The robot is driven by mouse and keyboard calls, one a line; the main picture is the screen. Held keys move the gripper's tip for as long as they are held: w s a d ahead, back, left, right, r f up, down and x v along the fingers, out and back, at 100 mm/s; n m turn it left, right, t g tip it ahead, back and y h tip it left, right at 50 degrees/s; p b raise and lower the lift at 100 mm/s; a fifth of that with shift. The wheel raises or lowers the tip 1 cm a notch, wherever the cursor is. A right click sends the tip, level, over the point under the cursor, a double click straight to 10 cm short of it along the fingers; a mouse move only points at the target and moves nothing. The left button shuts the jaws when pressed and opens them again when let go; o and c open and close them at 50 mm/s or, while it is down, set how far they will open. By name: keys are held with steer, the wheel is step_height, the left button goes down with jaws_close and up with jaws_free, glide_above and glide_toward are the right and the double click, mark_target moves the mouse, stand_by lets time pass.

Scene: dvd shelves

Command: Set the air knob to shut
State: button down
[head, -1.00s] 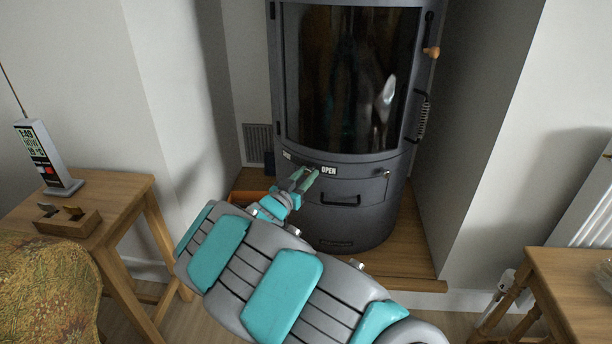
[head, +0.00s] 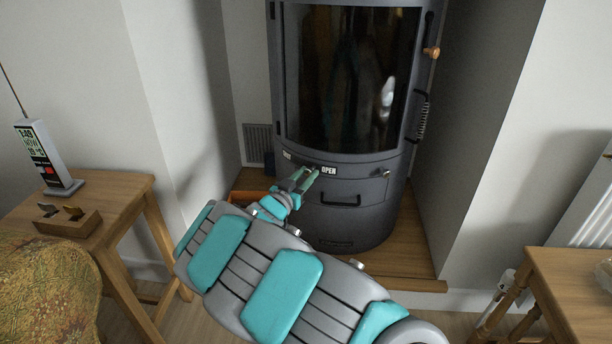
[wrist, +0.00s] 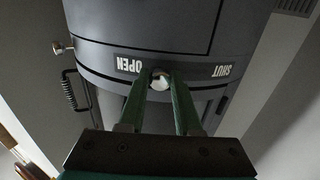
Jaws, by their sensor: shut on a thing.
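The grey stove (head: 345,160) stands in the alcove, with a dark label strip below its glass door. In the wrist view the strip reads OPEN (wrist: 131,65) and SHUT (wrist: 222,71), upside down. The air knob (wrist: 160,80), a small pale metal knob, sits between the two words, closer to OPEN. My gripper (wrist: 164,84) is shut on the knob, one green finger on each side of it. In the head view my gripper (head: 306,178) is at the stove's front, left of the OPEN label (head: 329,170); the knob is hidden there by the fingers.
The stove's drawer handle (head: 341,200) is just below right of my gripper. An orange box (head: 247,197) sits on the hearth left of the stove. A wooden table (head: 125,190) with a radio (head: 48,158) is at left, another table (head: 570,285) at right.

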steer(key=shift+a, duration=0.1)
steer(key=w+a+p, duration=0.1)
steer(key=a+p, duration=0.1)
steer(key=a, duration=0.1)
steer(key=w+a+p, duration=0.1)
steer(key=p, duration=0.1)
steer(key=shift+w+a, duration=0.3)
steer(key=shift+a, duration=0.1)
steer(key=shift+w+a+p, duration=0.3)
steer(key=shift+a, duration=0.2)
steer(key=shift+r, duration=0.1)
steer(key=c, duration=0.6)
jaws_free()
steer(key=shift+a, duration=0.1)
steer(key=v, duration=0.7)
steer(key=shift+s, duration=0.35)
steer(key=shift+a, duration=0.1)
